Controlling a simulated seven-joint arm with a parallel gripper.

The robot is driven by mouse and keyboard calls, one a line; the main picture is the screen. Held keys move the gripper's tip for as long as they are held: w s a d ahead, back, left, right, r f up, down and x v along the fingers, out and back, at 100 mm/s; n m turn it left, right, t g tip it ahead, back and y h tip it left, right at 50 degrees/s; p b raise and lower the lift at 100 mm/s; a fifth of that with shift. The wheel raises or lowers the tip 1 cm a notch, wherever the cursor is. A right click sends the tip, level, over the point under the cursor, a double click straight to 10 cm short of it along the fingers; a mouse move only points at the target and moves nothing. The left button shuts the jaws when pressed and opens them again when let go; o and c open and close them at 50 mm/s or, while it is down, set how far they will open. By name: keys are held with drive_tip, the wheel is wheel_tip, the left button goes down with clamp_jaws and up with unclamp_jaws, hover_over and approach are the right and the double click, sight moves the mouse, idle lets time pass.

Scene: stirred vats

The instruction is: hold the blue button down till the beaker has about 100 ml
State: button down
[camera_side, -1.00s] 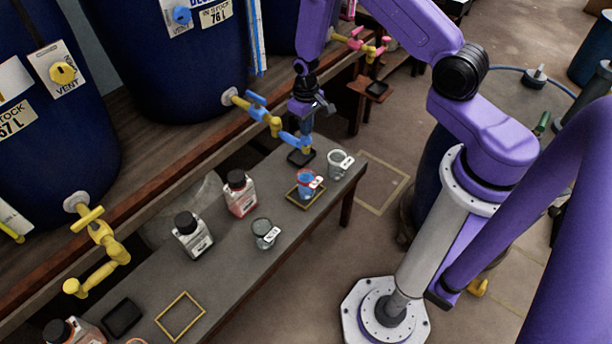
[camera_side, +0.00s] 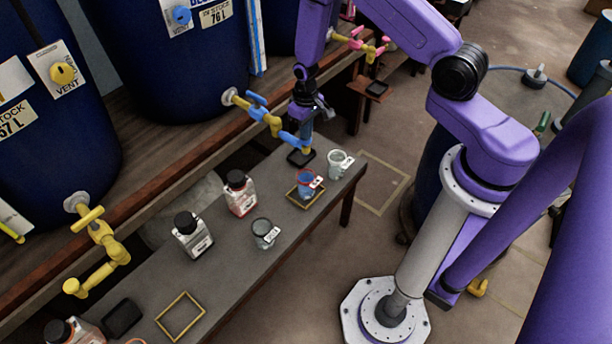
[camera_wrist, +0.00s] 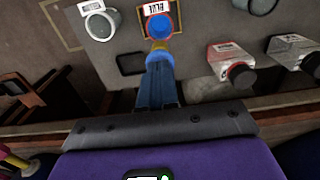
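A beaker (camera_side: 305,184) with blue in it stands inside a yellow square outline on the bench. It shows in the wrist view (camera_wrist: 158,27) with a red rim and a white label; its level cannot be read. A blue and yellow tap (camera_side: 272,122) reaches out from a vat, its blue end above the bench near the beaker. My gripper (camera_side: 308,112) is at the tap's blue end, above the bench; its fingers are too small and dark to judge. A round blue knob (camera_side: 181,16) is on the vat's label; no other blue button is clear.
A clear beaker (camera_side: 339,163) stands right of the filled one, and another (camera_side: 264,233) nearer the front. A red-liquid bottle (camera_side: 239,194) and a pale bottle (camera_side: 192,236) stand to the left. A dark pad (camera_side: 300,157) lies behind the beaker.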

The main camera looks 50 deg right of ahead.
drive_tip(key=shift+f, duration=0.6)
drive_tip(key=shift+r, duration=0.1)
idle(1.4)
wheel_tip(320, 180, up, 8)
idle(0.4)
idle(0.9)
drive_tip(key=shift+f, duration=2.8)
drive_tip(key=shift+f, duration=0.15)
